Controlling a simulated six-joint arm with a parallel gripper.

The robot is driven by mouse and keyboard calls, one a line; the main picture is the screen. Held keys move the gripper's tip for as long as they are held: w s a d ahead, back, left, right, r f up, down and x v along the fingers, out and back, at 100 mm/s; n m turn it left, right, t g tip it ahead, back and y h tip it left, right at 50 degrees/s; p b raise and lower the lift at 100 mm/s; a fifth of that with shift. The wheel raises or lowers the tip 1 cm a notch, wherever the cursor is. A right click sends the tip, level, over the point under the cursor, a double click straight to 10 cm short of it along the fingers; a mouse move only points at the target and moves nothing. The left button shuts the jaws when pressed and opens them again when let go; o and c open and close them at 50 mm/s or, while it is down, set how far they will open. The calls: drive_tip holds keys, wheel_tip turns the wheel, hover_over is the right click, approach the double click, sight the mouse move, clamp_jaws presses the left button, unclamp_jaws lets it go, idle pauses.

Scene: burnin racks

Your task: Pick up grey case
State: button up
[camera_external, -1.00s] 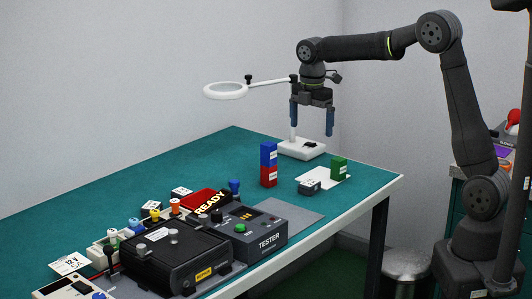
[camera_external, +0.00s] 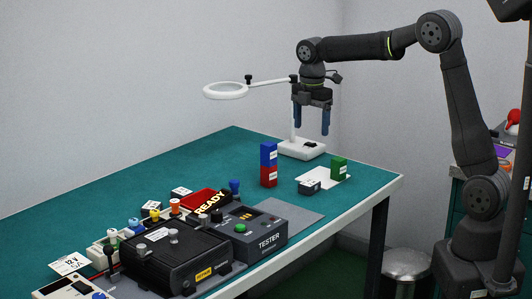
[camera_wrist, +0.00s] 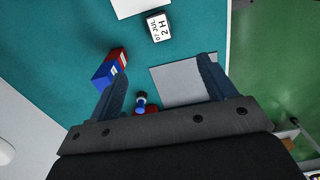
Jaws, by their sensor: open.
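The small grey case (camera_external: 310,187) has a white label on top and lies on the green table near its right edge, beside a white sheet. In the wrist view the case (camera_wrist: 159,28) is at the top centre, label up, beyond my fingertips. My gripper (camera_external: 311,121) is open and empty, pointing down well above the table. In the wrist view its fingers (camera_wrist: 162,70) are apart, with nothing between them touching.
A blue block (camera_external: 268,153) is stacked on a red block (camera_external: 268,177) left of the case. A green block (camera_external: 339,168) stands on the white sheet (camera_external: 318,174). The magnifier lamp base (camera_external: 302,149) is behind. The tester (camera_external: 255,237) and black box (camera_external: 175,253) fill the front.

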drive_tip(key=m, duration=1.8)
hover_over(310, 182)
drive_tip(key=f, duration=1.2)
drive_tip(key=shift+w+d, duration=0.1)
drive_tip(key=shift+w, duration=0.15)
drive_tip(key=f, duration=0.4)
drive_tip(key=shift+s, duration=0.4)
drive_tip(key=shift+f, duration=0.55)
drive_tip(key=c, duration=1.1)
drive_tip(key=shift+r, duration=0.1)
